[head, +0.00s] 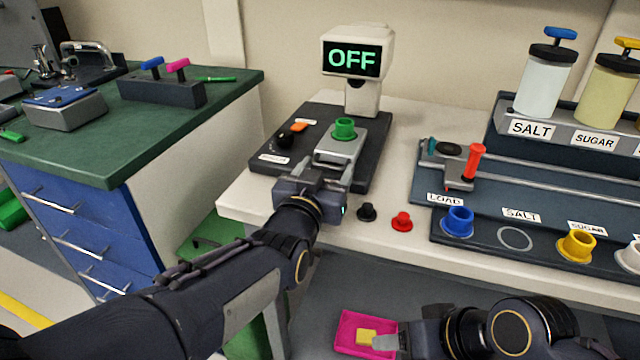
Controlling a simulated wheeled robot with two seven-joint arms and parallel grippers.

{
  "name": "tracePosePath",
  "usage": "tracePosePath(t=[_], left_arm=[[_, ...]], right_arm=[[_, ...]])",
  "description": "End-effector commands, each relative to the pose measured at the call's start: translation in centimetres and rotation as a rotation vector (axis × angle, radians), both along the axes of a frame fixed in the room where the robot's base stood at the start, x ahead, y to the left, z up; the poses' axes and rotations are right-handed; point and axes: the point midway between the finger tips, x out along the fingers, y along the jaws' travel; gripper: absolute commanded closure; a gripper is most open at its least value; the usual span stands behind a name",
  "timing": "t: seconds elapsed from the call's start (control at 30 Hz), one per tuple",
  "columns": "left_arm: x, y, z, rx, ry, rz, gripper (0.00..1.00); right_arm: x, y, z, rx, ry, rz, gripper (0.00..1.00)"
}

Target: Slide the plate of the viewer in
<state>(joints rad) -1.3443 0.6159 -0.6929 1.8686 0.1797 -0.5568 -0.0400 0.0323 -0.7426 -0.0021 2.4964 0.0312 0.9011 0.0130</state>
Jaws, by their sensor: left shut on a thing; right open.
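The viewer has a white head (385,42) with a dark screen reading OFF in green. It stands at the back of a dark base (372,160) on the white bench. The viewer's light grey plate (326,151) lies on the base, in front of the head rather than under it, and carries a green ring-shaped cup (344,129). My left gripper (318,175) is shut on the front end of the plate; its grip is partly hidden by the hand. My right gripper (388,341) is open, low at the bottom of the view.
An orange switch (298,127) and a black knob (285,139) sit on the base's left. A black stopper (367,212) and red stopper (402,221) stand near the bench edge. The LOAD rail with its red handle (474,163) is to the right. A magenta tray (350,323) lies below.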

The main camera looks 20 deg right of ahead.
Motion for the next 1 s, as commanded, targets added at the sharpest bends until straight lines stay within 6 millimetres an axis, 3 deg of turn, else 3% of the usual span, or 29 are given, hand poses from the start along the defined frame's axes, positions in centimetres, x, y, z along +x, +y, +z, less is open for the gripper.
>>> tracePosePath(t=[0.23, 0.27, 0.33, 0.67, 1.0], left_arm=[[0.2, 0.2, 0.0, -0.002, 0.003, 0.005, 0.79], [0.2, 0.2, 0.0, -0.002, 0.003, 0.005, 0.37], [0.2, 0.2, 0.0, -0.001, 0.002, 0.005, 0.3], [-0.3, 0.3, 0.0, -0.001, 0.002, 0.001, 0.3], [-4.7, 3.3, 0.2, -0.004, 0.004, 0.002, 0.3]], right_arm=[[0.0, 0.0, 0.0, 0.0, 0.0, 0.0, 0.43], [0.0, 0.0, 0.0, 0.0, 0.0, 0.0, 0.43], [0.0, 0.0, 0.0, 0.0, 0.0, 0.0, 0.43], [0.0, 0.0, 0.1, 0.0, 0.0, 0.0, 0.43], [0.0, 0.0, 1.0, 0.0, 0.0, 0.0, 0.43]])
